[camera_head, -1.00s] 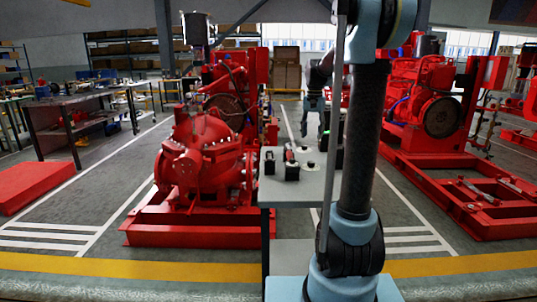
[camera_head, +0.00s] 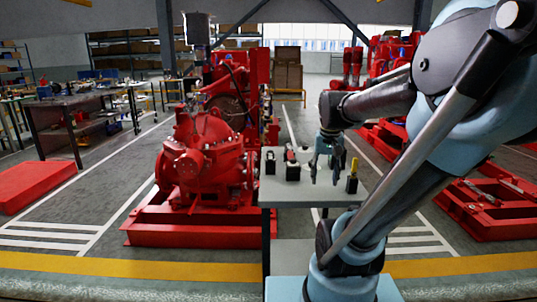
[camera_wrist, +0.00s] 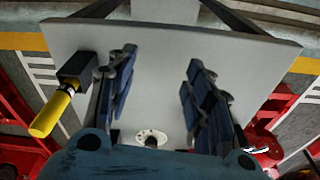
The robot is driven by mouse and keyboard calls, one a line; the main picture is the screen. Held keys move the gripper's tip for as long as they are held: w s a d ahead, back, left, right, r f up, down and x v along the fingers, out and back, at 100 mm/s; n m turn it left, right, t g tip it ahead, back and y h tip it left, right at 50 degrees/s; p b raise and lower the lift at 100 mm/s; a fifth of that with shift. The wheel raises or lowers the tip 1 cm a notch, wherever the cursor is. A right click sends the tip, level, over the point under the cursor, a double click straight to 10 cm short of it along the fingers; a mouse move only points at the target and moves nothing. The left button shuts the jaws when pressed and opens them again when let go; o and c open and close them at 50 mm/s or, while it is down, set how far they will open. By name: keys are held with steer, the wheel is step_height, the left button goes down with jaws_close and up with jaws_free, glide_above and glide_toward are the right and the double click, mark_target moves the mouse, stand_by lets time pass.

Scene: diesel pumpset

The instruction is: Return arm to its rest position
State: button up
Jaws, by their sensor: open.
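My arm rises from its base at the lower right of the head view and bends at a high elbow. My gripper (camera_head: 327,160) hangs fingers-down over the grey table. In the wrist view, its two dark blue fingers (camera_wrist: 160,75) are spread apart with nothing between them. A yellow cylindrical item in a black holder (camera_wrist: 52,108) is left of the fingers in the wrist view. It shows on the table's right side in the head view (camera_head: 352,178). A white round disc (camera_wrist: 150,136) lies on the table near the gripper's palm.
The grey table (camera_head: 310,193) also bears small black items (camera_head: 291,166) at its left. A red pumpset (camera_head: 205,165) stands close to its left. More red machinery (camera_head: 490,205) is at the right, partly behind my arm. Grey floor with white lines is open at the left.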

steer(key=s+f+n, duration=0.1)
steer(key=s+f, duration=0.9)
steer(key=s, duration=0.1)
steer(key=shift+f+n+t, duration=0.3)
steer(key=shift+f+n, duration=0.05)
steer(key=shift+n, duration=0.05)
steer(key=shift+w+f, duration=0.2)
steer(key=shift+w, duration=0.3)
